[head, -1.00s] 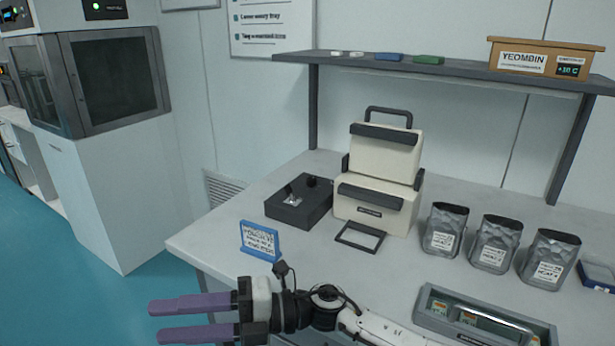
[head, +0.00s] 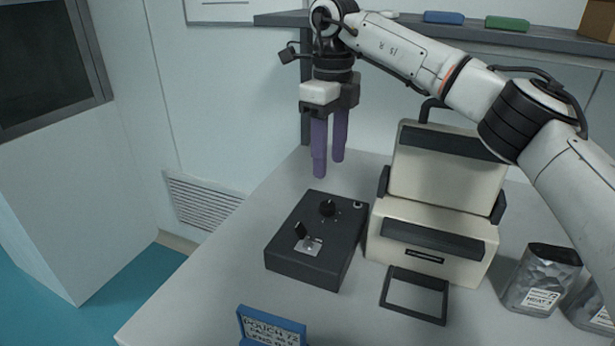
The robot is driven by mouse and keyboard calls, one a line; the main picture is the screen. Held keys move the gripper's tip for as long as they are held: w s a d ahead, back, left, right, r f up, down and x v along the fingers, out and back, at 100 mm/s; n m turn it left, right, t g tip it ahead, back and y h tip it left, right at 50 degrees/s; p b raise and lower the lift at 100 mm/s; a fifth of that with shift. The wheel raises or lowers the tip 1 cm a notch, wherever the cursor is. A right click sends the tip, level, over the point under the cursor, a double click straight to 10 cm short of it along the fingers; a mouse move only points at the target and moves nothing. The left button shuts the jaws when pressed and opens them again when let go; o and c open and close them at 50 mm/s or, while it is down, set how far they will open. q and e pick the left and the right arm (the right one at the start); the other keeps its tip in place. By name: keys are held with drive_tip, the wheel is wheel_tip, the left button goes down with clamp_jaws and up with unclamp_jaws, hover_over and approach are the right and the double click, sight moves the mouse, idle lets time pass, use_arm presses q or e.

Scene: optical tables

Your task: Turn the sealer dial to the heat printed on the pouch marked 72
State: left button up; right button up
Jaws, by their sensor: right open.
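The dark control box (head: 312,262) sits on the table, left of the cream sealer (head: 420,232). A black round dial (head: 327,208) stands on the box's top, with a switch on a metal plate (head: 308,246) nearer me. My right gripper (head: 329,168) points down above the box's far side, open and empty, its purple fingers above the dial and apart from it. A blue-framed sign (head: 270,328) mentions pouch 72. My left gripper is not in view.
A black frame (head: 414,296) lies before the sealer. A shelf (head: 470,36) with a blue block (head: 444,17) and a green block (head: 507,24) runs behind. My right arm crosses over the sealer. Bare table lies left of the box.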

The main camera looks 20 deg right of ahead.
hover_over(328, 204)
drive_tip(key=f, duration=0.5)
drive_tip(key=shift+s, duration=0.25)
wheel_tip(328, 204, down, 4)
drive_tip(key=shift+w+r, duration=0.1)
drive_tip(key=shift+f, duration=0.65)
drive_tip(key=c, duration=1)
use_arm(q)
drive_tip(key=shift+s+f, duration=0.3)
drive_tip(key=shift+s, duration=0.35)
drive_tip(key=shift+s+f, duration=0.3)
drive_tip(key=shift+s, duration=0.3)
use_arm(e)
drive_tip(key=shift+c, duration=0.3)
